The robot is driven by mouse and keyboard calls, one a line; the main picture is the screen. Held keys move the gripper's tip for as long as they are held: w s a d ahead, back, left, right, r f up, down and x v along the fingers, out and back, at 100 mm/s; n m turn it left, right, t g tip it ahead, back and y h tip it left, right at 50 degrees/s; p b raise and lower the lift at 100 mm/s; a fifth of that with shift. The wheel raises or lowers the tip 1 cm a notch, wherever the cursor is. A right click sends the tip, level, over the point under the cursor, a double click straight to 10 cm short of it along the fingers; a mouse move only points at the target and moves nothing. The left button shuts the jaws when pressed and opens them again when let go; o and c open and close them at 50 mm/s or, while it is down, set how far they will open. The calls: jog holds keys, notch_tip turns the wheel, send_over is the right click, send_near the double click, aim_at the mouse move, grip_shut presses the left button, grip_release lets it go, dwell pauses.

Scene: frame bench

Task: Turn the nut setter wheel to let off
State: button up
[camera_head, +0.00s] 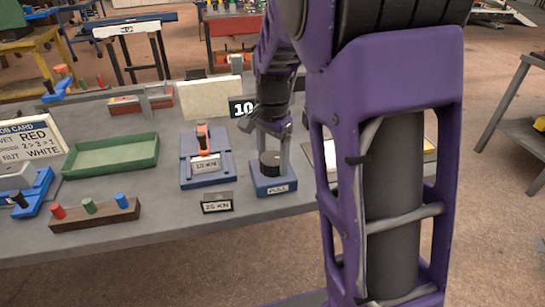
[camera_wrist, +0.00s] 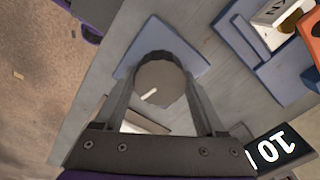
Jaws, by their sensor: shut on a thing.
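The nut setter wheel is a dark round knob (camera_head: 269,160) on a blue base (camera_head: 262,187) near the bench's front edge. The base has a white label whose word is hard to read. In the wrist view the wheel's grey top face (camera_wrist: 163,80) shows a short white mark toward its lower left. My gripper (camera_head: 272,146) comes down on the wheel from above. In the wrist view its two fingers (camera_wrist: 163,84) press on opposite sides of the wheel, shut on it. The fingers hide parts of the wheel's sides.
Just left stands a blue fixture (camera_head: 188,177) with an orange part and a KN label. A small "25 KN" sign (camera_head: 217,205) is at the front, and a black "10" card (camera_head: 238,107) behind. Further left are a green tray (camera_head: 120,152) and a block with colored pegs (camera_head: 97,217).

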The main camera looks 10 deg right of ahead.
aim_at(272, 157)
jog(key=n+p, duration=0.1)
jog(key=n, duration=0.4)
jog(key=n+p, duration=0.1)
jog(key=n, duration=0.4)
jog(key=shift+r+n+p, duration=0.1)
jog(key=shift+n+p, duration=0.2)
jog(key=shift+p, duration=0.05)
jog(key=n+p, duration=0.1)
jog(key=n, duration=0.4)
jog(key=shift+n, duration=0.3)
jog(key=shift+n+p, duration=0.6)
jog(key=shift+n, duration=1.4)
jog(key=o, duration=1.3)
notch_tip(272, 157, up, 17)
jog(key=shift+r+p, duration=0.15)
jog(key=shift+p, duration=1.05)
